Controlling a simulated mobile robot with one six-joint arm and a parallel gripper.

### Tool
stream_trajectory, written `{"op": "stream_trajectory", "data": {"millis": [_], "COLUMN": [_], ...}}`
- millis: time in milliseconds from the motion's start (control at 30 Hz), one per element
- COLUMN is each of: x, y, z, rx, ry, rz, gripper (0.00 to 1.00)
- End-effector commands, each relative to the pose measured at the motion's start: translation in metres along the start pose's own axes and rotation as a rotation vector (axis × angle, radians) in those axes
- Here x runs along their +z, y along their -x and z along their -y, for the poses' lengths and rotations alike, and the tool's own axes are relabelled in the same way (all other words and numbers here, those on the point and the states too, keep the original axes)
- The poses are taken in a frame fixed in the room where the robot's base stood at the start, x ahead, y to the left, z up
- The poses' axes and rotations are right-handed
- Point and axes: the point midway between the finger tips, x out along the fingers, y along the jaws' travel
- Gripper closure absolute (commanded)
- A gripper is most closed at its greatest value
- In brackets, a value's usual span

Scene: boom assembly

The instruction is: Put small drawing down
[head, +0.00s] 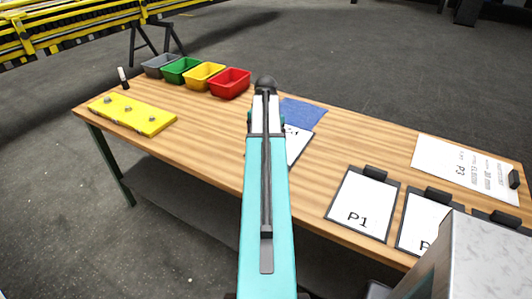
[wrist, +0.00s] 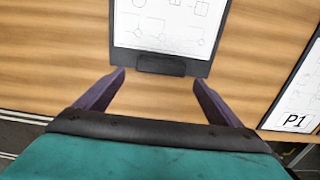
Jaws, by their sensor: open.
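The small drawing, a white sheet with shapes on a dark clipboard (wrist: 170,28), lies on the wooden table in the wrist view, apparently flat. Its black clip (wrist: 160,65) points toward my gripper (wrist: 160,80). My gripper is open and empty, with its two dark fingertips on either side of the clip and apart from it. How high the fingers are above the table I cannot tell. In the head view my arm hides most of this clipboard; only its right part (head: 296,148) shows. The gripper's fingers are hidden there too.
A P1 clipboard (head: 361,205) and further clipboards lie to the right, near a large paper sheet (head: 465,168). A blue sheet (head: 303,112) lies behind the small drawing. Grey, green, yellow and red bins (head: 231,83) and a yellow plate (head: 133,114) are at left.

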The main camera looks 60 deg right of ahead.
Motion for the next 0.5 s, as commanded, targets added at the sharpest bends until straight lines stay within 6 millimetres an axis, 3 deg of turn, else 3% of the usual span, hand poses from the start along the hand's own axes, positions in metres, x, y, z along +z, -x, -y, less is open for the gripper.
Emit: {"op": "stream_trajectory", "data": {"millis": [500], "x": [0.002], "y": [0.057], "z": [0.0], "rx": [0.001], "ry": [-0.001], "rz": [0.002], "gripper": [0.11]}}
